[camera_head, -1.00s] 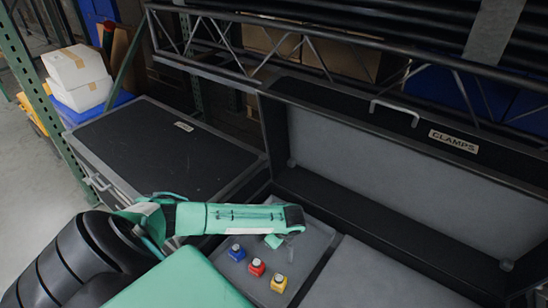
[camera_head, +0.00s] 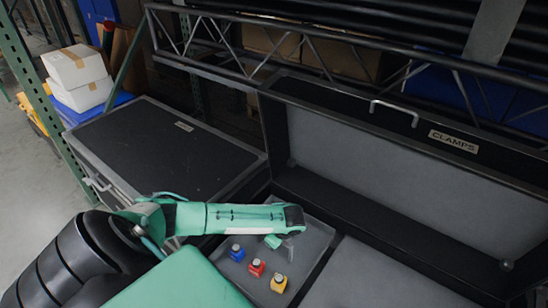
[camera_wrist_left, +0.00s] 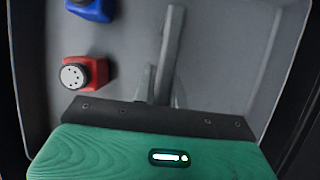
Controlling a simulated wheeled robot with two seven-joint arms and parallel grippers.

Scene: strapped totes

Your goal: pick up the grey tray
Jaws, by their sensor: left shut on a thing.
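The grey tray (camera_head: 312,244) sits in the open black case, left of a larger grey panel. It holds a blue-bodied piece (camera_head: 236,253), a red one (camera_head: 256,268) and a yellow one (camera_head: 278,284), each with a pale cap. My left gripper (camera_head: 284,243) is over the tray's far part, beside these pieces. In the left wrist view its fingers (camera_wrist_left: 155,88) are shut on a grey bar (camera_wrist_left: 171,45) that rises in the middle of the tray (camera_wrist_left: 225,60). Most of the fingertips are hidden in the head view. My right gripper is not in view.
The case's raised lid (camera_head: 390,165), labelled CLAMPS, stands behind the tray. A closed black case (camera_head: 165,150) is to the left. A metal truss (camera_head: 330,50) runs behind. White boxes (camera_head: 78,75) are stacked at the far left.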

